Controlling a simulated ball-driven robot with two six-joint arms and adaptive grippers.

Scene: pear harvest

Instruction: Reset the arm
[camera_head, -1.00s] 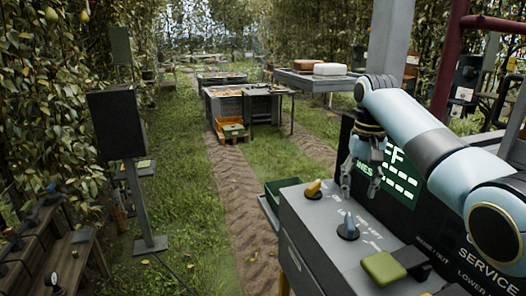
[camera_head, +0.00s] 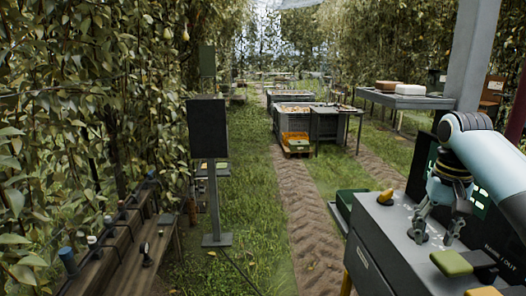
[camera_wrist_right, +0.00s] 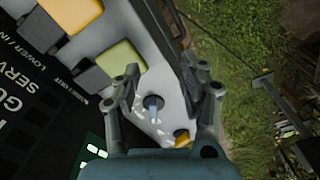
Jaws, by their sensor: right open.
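My right gripper (camera_head: 433,239) is open and empty over the grey control panel (camera_head: 385,222) at the lower right. I cannot tell whether a finger touches the knob. A yellow knob (camera_head: 386,197) stands on the panel left of the gripper; it also shows in the wrist view (camera_wrist_right: 182,138). My left gripper is out of view.
A dark box on a post (camera_head: 207,128) and a wooden bench (camera_head: 120,250) stand at left. Crates (camera_head: 294,120) and a table (camera_head: 405,98) are farther back. A dirt track runs between.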

